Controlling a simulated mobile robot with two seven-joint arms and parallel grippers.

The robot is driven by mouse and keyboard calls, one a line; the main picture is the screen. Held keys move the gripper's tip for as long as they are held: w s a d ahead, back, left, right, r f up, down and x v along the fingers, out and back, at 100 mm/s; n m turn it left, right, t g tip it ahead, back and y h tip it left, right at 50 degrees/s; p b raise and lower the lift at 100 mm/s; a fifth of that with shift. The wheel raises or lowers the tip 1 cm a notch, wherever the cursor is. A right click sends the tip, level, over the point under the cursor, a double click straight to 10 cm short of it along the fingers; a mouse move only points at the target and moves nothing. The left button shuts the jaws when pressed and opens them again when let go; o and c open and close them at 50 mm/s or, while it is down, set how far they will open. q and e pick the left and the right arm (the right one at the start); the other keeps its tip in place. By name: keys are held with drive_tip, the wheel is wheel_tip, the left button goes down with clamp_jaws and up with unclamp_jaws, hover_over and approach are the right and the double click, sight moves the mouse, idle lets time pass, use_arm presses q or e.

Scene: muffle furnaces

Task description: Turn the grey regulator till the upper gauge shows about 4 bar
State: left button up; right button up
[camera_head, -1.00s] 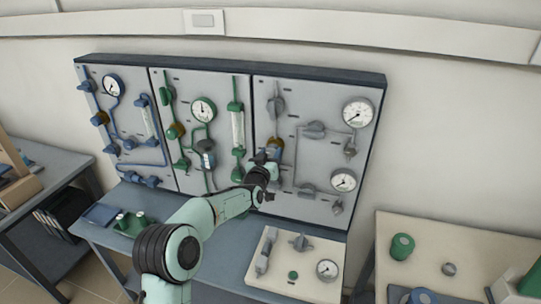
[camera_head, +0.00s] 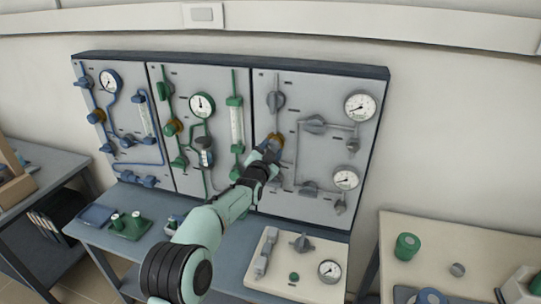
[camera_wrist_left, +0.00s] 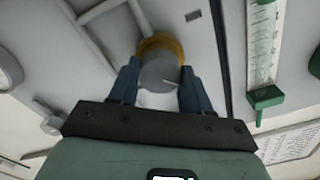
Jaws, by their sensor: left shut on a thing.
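The grey regulator (camera_wrist_left: 160,72) is a round grey knob with a yellow-brown collar on the right-hand panel. Its collar also shows in the head view (camera_head: 278,139), partly covered by my gripper. My left gripper (camera_head: 268,148) has a finger on each side of the knob and is shut on it; both blue fingers show in the left wrist view (camera_wrist_left: 156,88). The upper gauge (camera_head: 360,106) is a white dial at the panel's upper right. Its needle points to the left and down, but the numbers are too small to read. My right gripper is not in view.
A lower gauge (camera_head: 345,178) and several grey valves sit on the same panel. Green and blue fittings fill the panels to the left. A cream board with a small gauge (camera_head: 329,270) lies on the bench below. A side table (camera_head: 465,245) stands at the right.

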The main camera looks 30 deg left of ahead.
use_arm(q)
drive_tip(key=shift+r+m+b, duration=0.1)
drive_tip(key=shift+m+b, duration=3.4)
drive_tip(key=shift+m, duration=2.6)
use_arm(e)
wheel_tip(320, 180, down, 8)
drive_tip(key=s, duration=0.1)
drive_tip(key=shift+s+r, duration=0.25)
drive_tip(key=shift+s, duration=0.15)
use_arm(q)
drive_tip(key=o, duration=1.1)
drive_tip(key=shift+c, duration=0.2)
